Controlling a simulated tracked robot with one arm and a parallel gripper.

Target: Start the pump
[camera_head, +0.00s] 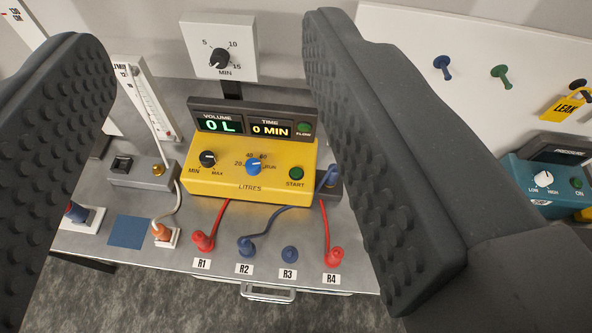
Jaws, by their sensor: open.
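The pump (225,182) is a yellow box on the bench between my fingers. Its dark display (250,122) reads VOLUME 0 L and TIME 0 MIN, with a dark green FLOW lamp (304,128). The green START button (296,173) is on the right of its sloped front. A black MIN–MAX knob (208,158) and a blue LITRES knob (254,167) sit left of it. My gripper (190,70) is open and empty, its two ridged dark fingers wide apart in front of the bench. The right finger hides part of the area right of the pump.
A timer dial (220,57) stands behind the pump. Sockets R1 to R4 with red and blue plugs (203,241) line the front edge. A grey switch box (145,172) is on the left. A teal unit (545,185) and yellow LEAK tag (567,107) are at right.

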